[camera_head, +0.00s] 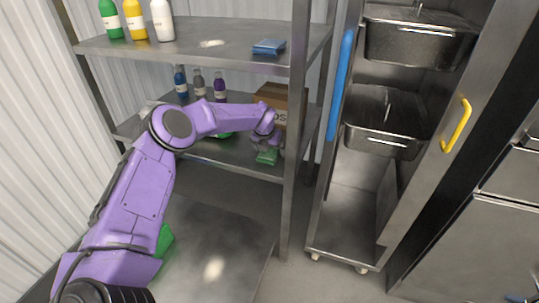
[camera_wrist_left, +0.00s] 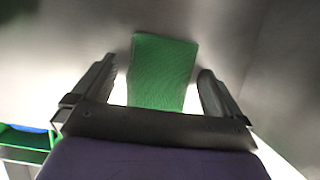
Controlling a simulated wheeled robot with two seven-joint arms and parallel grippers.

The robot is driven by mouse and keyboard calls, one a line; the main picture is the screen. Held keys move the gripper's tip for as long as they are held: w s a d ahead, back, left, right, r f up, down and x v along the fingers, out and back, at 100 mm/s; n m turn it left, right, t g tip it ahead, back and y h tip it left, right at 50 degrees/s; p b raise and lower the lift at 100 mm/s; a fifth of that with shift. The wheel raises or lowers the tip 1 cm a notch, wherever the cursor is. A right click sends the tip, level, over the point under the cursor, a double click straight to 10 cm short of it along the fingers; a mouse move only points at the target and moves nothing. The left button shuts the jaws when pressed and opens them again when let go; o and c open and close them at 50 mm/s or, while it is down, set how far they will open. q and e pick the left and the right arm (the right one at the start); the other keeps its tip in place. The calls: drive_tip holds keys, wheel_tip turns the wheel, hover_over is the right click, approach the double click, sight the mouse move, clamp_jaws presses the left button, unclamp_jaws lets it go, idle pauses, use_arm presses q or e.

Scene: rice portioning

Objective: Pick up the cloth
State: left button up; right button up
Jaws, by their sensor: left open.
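A green cloth (camera_head: 267,157) lies on the middle shelf near its front edge in the head view. In the left wrist view the cloth (camera_wrist_left: 162,70) lies between and just beyond my two fingers. My left gripper (camera_head: 265,146) is over the cloth in the head view. In the wrist view the left gripper (camera_wrist_left: 158,85) is open, with a finger on each side of the cloth and no visible grip on it. My right gripper is not in view.
A cardboard box (camera_head: 272,94) stands behind my left gripper. Several bottles (camera_head: 200,84) stand on the same shelf. The upper shelf (camera_head: 190,45) holds a blue folded cloth (camera_head: 269,46) and more bottles. A shelf post (camera_head: 295,120) is just right of the gripper.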

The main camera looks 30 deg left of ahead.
use_arm(q)
drive_tip(key=c, duration=1.1)
drive_tip(key=shift+o, duration=0.2)
drive_tip(key=shift+r, duration=0.1)
drive_tip(key=shift+r, duration=0.15)
wheel_tip(320, 180, up, 7)
drive_tip(key=shift+a+p, duration=0.15)
drive_tip(key=shift+p, duration=0.4)
drive_tip(key=s+a, duration=0.5)
drive_tip(key=a, duration=0.3)
drive_tip(key=s+a, duration=0.5)
drive_tip(key=a, duration=0.4)
drive_tip(key=shift+f+p, duration=0.2)
drive_tip(key=shift+p, duration=0.1)
